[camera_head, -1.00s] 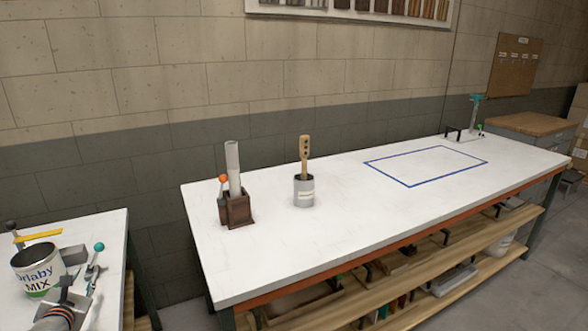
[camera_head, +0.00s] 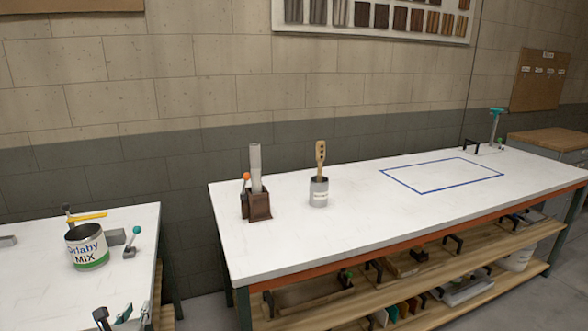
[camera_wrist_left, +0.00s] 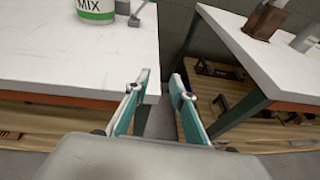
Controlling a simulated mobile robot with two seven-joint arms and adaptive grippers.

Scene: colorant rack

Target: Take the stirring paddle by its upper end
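The stirring paddle (camera_head: 320,152) is a flat wooden stick with dark holes near its top. It stands nearly upright in a grey can (camera_head: 319,193) on the long white table; its lower end is hidden inside the can. My left gripper (camera_head: 134,314) shows at the bottom left of the head view, near the front of the left table and well away from the paddle. In the left wrist view its two teal fingers (camera_wrist_left: 160,103) are apart with nothing between them. My right gripper is in neither view.
A brown holder (camera_head: 257,206) with a grey tube stands left of the can. The left table (camera_head: 50,280) carries a MIX can (camera_head: 87,247) and clamps. A gap separates it from the long table (camera_head: 300,247). The blue-outlined area (camera_head: 443,175) is empty.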

